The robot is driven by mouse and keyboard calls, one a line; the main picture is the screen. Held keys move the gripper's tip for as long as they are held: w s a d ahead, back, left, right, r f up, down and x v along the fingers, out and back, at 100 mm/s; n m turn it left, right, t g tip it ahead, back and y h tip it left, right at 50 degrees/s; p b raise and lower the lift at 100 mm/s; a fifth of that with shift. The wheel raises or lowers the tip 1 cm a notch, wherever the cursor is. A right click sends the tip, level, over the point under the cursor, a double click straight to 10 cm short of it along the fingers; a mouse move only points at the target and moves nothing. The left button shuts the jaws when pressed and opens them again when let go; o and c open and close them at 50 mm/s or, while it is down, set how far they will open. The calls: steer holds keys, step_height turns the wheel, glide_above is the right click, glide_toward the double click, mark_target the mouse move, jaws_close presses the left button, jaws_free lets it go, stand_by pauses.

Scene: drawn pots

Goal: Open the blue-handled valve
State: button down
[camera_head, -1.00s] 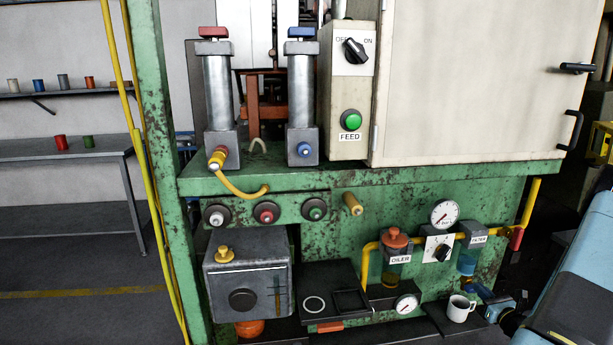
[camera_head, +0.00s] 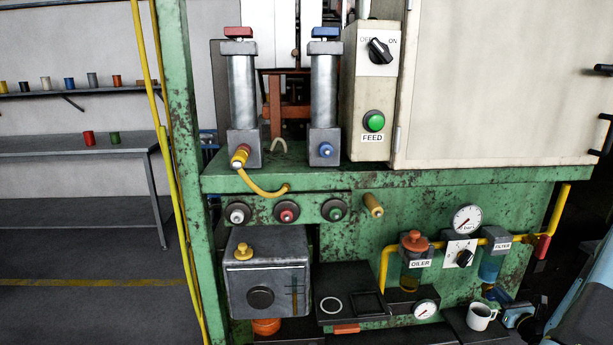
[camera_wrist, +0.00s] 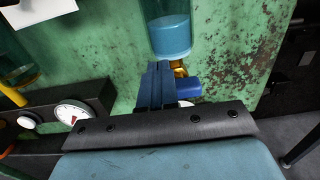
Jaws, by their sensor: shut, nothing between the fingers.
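A small valve with a brass body and a short blue handle (camera_wrist: 188,88) sits just under the blue filter bowl in the wrist view. In the head view the blue handle is small and hard to tell from my fingers. My gripper (camera_wrist: 160,66) is shut and empty, its dark blue fingers pointing up toward the bowl. In the picture the handle appears just right of the fingers; I cannot tell whether they touch. In the head view my gripper (camera_head: 506,300) is at the lower right, below the filter bowl (camera_head: 490,267) and beside the mug.
A white mug (camera_head: 481,317) stands on a dark shelf close to my gripper. The oiler (camera_head: 415,262), a dial gauge (camera_head: 426,309) and yellow piping are to the left. A red lever (camera_head: 542,246) hangs at the pipe's right end. Open floor lies at the far left.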

steer(key=shift+d+f, duration=0.25)
steer(key=shift+f, duration=0.2)
stand_by(0.8)
steer(key=shift+d+r, duration=0.15)
steer(key=shift+d, duration=0.45)
stand_by(0.3)
steer(key=shift+w+d, duration=0.1)
steer(key=shift+d, duration=0.6)
stand_by(0.5)
steer(key=s, duration=0.6)
steer(key=shift+d+r, duration=0.25)
steer(key=shift+d, duration=0.1)
steer(key=shift+a, duration=0.1)
